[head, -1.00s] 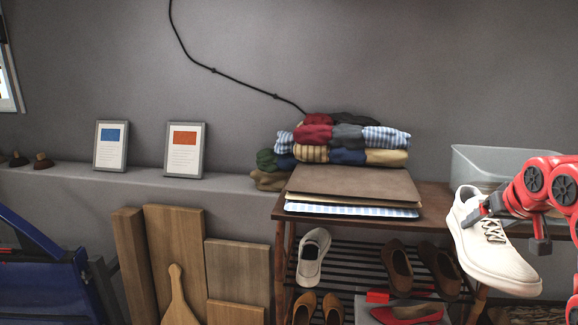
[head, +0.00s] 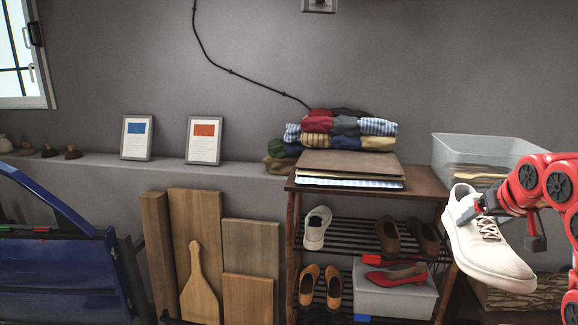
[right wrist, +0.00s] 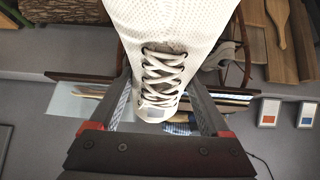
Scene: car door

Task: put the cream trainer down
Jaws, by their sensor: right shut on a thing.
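The cream trainer (head: 486,240) is held in my right gripper (head: 507,222) at the right of the head view, toe pointing down to the right. It hangs in the air in front of the shoe rack's right end, clear of any surface. In the right wrist view the trainer (right wrist: 172,35) fills the top middle, its laces between the two fingers of the gripper (right wrist: 160,115). A similar pale shoe (head: 316,228) rests on the rack's upper slatted shelf. My left gripper is out of view.
The wooden rack (head: 425,180) carries folders, folded clothes (head: 345,130) and a clear bin (head: 480,150). Brown shoes (head: 388,236) stand on its shelf. Red flats (head: 396,277) lie on a grey box (head: 395,300). Boards (head: 195,235) and a blue car door (head: 50,265) stand left.

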